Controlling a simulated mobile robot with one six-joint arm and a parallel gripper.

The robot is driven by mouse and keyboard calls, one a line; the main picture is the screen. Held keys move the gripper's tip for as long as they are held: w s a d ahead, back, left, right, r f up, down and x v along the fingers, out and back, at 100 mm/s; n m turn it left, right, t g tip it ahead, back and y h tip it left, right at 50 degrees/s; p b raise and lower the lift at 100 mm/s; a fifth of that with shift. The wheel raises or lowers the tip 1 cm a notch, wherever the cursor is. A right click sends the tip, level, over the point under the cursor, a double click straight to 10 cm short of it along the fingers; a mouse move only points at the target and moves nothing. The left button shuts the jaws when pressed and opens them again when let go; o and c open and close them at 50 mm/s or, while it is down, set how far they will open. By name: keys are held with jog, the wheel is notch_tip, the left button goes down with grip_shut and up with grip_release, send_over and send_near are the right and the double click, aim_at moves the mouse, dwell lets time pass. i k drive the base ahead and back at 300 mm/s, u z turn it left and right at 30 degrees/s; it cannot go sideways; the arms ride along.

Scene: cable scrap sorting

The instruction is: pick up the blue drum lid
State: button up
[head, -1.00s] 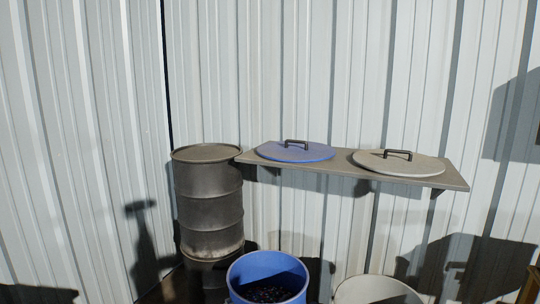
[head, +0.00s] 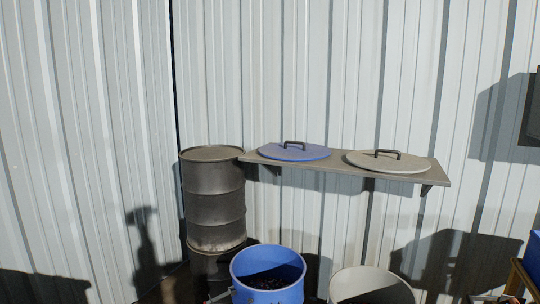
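The blue drum lid (head: 297,154) is a flat blue disc with a dark bar handle on top. It lies flat on the left part of a grey wall shelf (head: 337,162). A grey-white lid (head: 387,163) with a similar dark handle lies to its right on the same shelf.
Below the shelf stand an open blue drum (head: 267,272) with dark scrap inside and an open whitish drum (head: 371,285). Dark metal drums (head: 214,205) are stacked left of the shelf. A blue bin (head: 533,258) on a wooden stand is at the right edge. A corrugated wall closes the back.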

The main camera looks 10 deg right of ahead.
aim_at(287, 151)
jog(key=u, duration=0.05)
jog(key=k, duration=0.25)
jog(key=z, duration=0.2)
jog(key=i, duration=0.95)
jog(key=u, duration=1.4)
jog(key=i, duration=0.2)
jog(key=z, duration=0.55)
